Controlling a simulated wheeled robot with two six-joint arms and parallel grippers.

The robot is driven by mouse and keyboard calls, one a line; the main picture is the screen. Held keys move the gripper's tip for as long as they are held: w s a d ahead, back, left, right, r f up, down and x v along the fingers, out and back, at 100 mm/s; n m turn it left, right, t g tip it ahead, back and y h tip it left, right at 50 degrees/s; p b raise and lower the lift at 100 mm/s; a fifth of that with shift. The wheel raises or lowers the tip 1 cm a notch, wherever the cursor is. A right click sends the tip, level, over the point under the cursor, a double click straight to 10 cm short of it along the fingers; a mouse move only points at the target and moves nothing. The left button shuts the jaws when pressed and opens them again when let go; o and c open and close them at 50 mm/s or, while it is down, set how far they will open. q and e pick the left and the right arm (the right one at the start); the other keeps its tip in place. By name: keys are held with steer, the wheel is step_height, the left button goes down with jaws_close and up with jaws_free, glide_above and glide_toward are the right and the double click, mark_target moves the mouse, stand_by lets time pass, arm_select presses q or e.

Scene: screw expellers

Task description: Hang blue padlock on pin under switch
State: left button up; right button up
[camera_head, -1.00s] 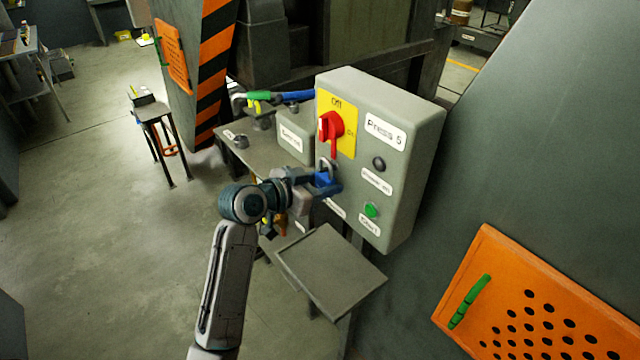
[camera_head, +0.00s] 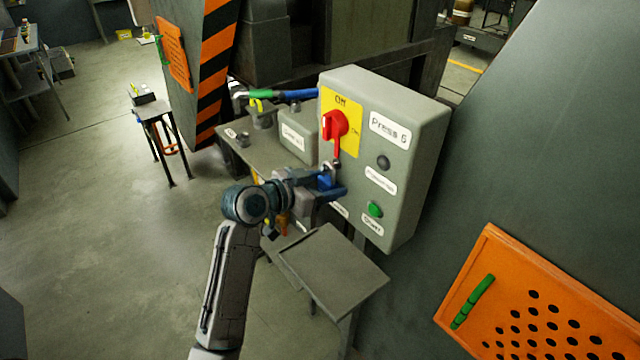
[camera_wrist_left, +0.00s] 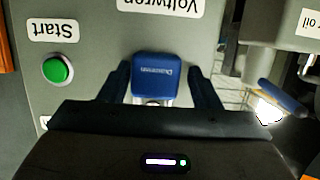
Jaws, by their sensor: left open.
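The blue padlock (camera_head: 325,183) is at the front of the grey switch box, below the red switch (camera_head: 336,124). Its grey shackle is up at the lower end of the red switch handle; the pin itself is too small to make out. My left gripper (camera_head: 334,184) is open with its fingers on either side of the padlock. In the left wrist view the padlock body (camera_wrist_left: 154,74) sits between the spread fingers of my left gripper (camera_wrist_left: 160,82), with a gap on each side. The shackle is mostly hidden there. My right gripper is not in view.
The grey switch box (camera_head: 415,150) carries a dark button and a green start button (camera_head: 375,209). A small grey shelf (camera_head: 334,268) stands below it. A workbench (camera_head: 262,150) with clutter is behind to the left. An orange perforated panel (camera_head: 480,300) is at lower right.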

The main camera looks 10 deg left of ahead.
arm_select(q)
steer(key=shift+d+f, duration=0.15)
steer(key=shift+f, duration=0.2)
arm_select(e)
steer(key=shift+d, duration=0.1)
arm_select(q)
steer(key=shift+c, duration=0.8)
steer(key=shift+o, duration=0.3)
steer(key=shift+s, duration=0.1)
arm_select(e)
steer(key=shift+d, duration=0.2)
